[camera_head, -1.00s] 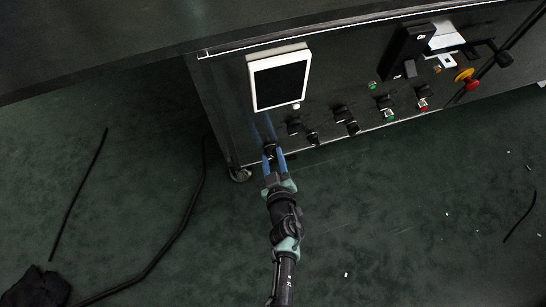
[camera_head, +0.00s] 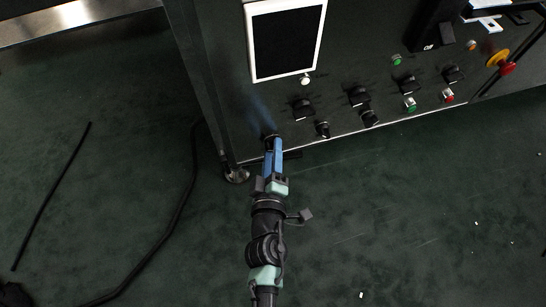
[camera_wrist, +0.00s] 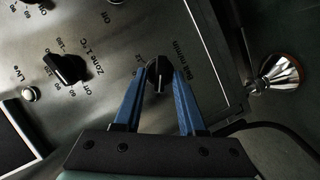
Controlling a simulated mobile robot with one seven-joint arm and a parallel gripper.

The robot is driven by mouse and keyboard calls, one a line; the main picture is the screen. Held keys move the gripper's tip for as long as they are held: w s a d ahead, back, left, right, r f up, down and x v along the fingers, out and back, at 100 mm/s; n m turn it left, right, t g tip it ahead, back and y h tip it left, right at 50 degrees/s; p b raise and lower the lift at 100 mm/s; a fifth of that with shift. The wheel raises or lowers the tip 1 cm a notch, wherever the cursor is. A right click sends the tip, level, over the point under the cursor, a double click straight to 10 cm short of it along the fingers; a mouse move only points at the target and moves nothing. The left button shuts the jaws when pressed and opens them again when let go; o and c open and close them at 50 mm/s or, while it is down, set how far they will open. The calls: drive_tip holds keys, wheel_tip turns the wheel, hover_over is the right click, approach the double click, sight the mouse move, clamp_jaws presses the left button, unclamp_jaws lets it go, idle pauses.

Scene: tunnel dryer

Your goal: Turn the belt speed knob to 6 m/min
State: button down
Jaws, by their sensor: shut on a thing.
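The belt speed knob (camera_wrist: 158,74) is a round black knob with a pale pointer line, on the dark metal control panel. The label beside it reads "Belt m/min" in the wrist view. My gripper (camera_wrist: 160,80) has its two blue fingers on either side of the knob and is shut on it. In the head view my gripper (camera_head: 271,142) reaches the panel's lower left part, and its fingers mostly hide the knob. Most of the knob's scale is hidden or too small, so I cannot read its setting.
The Zone 1 knob (camera_wrist: 65,68) and a small white round light labelled Live (camera_wrist: 29,94) are nearby. A white-framed screen (camera_head: 287,40) is above. More knobs and buttons line the panel to the right. A caster foot (camera_head: 236,173) stands at lower left; open floor lies in front.

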idle(0.6)
drive_tip(key=c, duration=0.9)
unclamp_jaws()
drive_tip(key=shift+w, duration=0.1)
drive_tip(key=shift+o, duration=0.2)
drive_tip(key=p+v, duration=0.3)
drive_tip(key=v, duration=1)
drive_tip(key=shift+f, duration=0.15)
drive_tip(key=shift+a, duration=0.1)
